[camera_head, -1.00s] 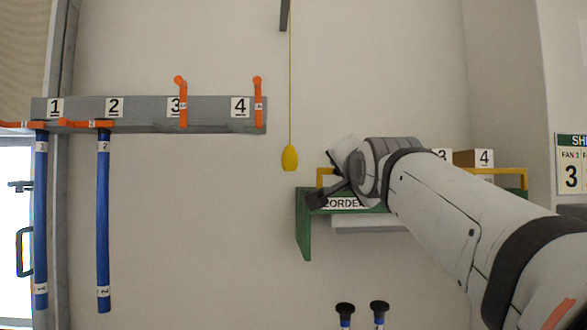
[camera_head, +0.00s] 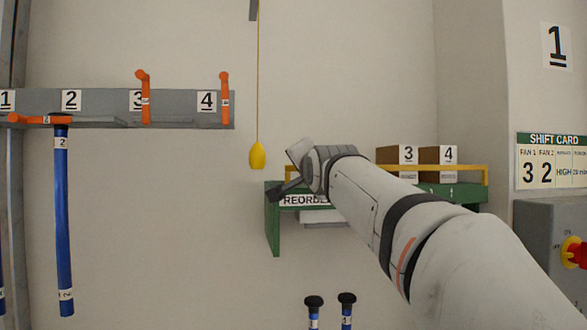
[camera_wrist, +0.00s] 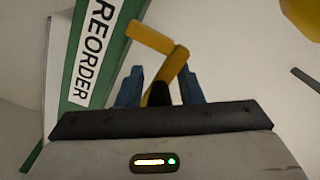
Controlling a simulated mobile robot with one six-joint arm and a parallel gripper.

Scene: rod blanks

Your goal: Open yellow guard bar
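The yellow guard bar (camera_head: 484,172) runs along the front of a green shelf (camera_head: 272,228) marked REORDER in the head view. Its left part is hidden behind my arm. In the wrist view, a bent end of the yellow bar (camera_wrist: 152,38) reaches down between my two blue fingertips. My gripper (camera_wrist: 160,88) is open around it, with the fingers apart. The bar lies nearer the right finger; firm contact cannot be told. In the head view my gripper (camera_head: 285,187) is at the shelf's left end, partly hidden by the wrist.
Boxes 3 (camera_head: 397,155) and 4 (camera_head: 437,155) stand on the shelf. A yellow pull knob (camera_head: 257,156) hangs on a cord just left of my wrist. A grey rack (camera_head: 185,110) with orange hooks and blue rods (camera_head: 63,220) is at left. Two black-topped rods (camera_head: 314,302) stand below.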

